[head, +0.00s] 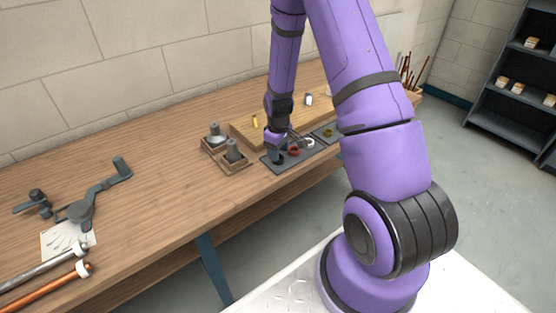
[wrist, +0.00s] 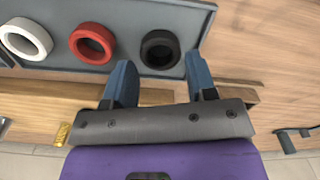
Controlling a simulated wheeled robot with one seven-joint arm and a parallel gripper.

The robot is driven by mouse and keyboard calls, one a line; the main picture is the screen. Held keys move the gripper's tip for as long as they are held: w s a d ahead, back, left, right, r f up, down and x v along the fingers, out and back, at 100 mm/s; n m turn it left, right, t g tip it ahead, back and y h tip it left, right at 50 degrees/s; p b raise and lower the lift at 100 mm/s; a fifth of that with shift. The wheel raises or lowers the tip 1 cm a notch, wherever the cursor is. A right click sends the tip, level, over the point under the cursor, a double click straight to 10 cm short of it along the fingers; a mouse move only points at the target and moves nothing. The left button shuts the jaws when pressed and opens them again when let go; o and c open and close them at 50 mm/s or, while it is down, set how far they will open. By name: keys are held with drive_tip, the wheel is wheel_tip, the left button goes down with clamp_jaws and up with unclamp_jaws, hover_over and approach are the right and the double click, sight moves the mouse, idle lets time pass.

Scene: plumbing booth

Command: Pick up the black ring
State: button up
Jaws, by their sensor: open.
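The black ring (wrist: 160,49) lies flat on a grey tray (wrist: 125,14), at its right end in the wrist view. A red ring (wrist: 92,44) and a white ring (wrist: 26,39) lie beside it in a row. My gripper (wrist: 159,75) is open, and the black ring is ahead of the gap between its two blue fingers. The fingers appear apart from the ring; the height between them is hard to tell. In the head view my gripper (head: 275,150) is over the tray's left end, and the black ring (head: 279,159) shows partly below it.
A wooden box with grey parts (head: 228,155) stands left of the tray on the workbench (head: 150,205). A raised board (head: 245,132) lies behind the tray. Another small tray (head: 328,134) is to the right.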

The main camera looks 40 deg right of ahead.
drive_tip(key=shift+f, duration=1.3)
drive_tip(key=shift+c, duration=0.3)
drive_tip(key=c, duration=0.5)
drive_tip(key=shift+r, duration=0.15)
